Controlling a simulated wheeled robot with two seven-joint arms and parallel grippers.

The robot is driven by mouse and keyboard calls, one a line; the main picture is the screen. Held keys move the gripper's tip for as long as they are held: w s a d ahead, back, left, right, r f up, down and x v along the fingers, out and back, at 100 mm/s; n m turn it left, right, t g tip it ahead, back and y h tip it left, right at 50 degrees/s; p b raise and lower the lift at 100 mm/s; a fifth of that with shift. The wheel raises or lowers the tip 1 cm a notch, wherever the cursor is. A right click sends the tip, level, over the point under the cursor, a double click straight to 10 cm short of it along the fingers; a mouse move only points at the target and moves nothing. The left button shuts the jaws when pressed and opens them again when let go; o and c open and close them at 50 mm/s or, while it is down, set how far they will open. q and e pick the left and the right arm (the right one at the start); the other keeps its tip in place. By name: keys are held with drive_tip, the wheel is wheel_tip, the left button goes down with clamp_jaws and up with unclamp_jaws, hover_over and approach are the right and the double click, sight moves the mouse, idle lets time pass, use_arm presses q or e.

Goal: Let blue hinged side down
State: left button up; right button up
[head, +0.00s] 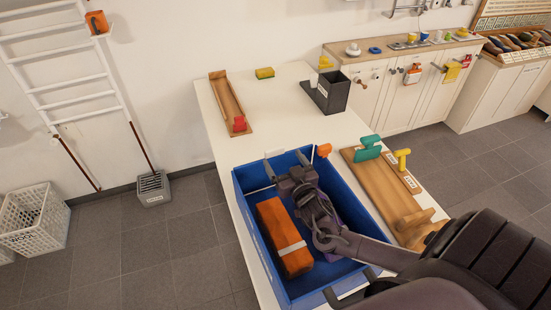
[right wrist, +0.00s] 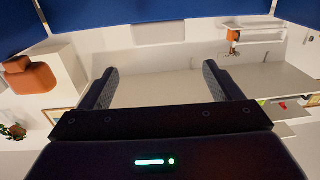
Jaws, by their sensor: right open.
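The blue crate (head: 244,205) stands on the white table, its walls upright on the sides I can see. Inside it, at the left, lies an orange box (head: 271,218) with a white band. My right gripper (head: 285,168) is at the crate's far end, by the far wall, and my arm reaches across the crate's right side. In the right wrist view the two fingers (right wrist: 160,85) are apart with nothing between them. Blue panels (right wrist: 120,12) show along the top of that view. I cannot tell whether a finger touches the wall. My left gripper is not in view.
A wooden board (head: 365,187) with a teal piece (head: 367,147) and a yellow piece (head: 402,158) lies right of the crate. Behind are a wooden tray (head: 228,98), a dark holder (head: 330,93) and a sponge (head: 265,73). The table between them is clear.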

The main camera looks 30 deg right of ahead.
sight(275, 153)
drive_tip(key=w+f+b, duration=0.2)
drive_tip(key=b, duration=0.1)
drive_tip(key=w+b, duration=0.1)
drive_tip(key=w, duration=0.1)
drive_tip(key=shift+w+d+f, duration=0.1)
drive_tip(key=shift+d+f, duration=0.3)
drive_tip(key=shift+w+d+b, duration=0.2)
drive_tip(key=shift+w+b, duration=0.65)
drive_tip(key=shift+w, duration=0.4)
drive_tip(key=shift+w+d, duration=0.1)
drive_tip(key=shift+w, duration=0.2)
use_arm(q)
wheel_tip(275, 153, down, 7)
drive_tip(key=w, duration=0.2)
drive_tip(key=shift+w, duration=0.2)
use_arm(e)
drive_tip(key=shift+w+r, duration=0.15)
drive_tip(key=shift+r, duration=0.05)
drive_tip(key=c, duration=1.4)
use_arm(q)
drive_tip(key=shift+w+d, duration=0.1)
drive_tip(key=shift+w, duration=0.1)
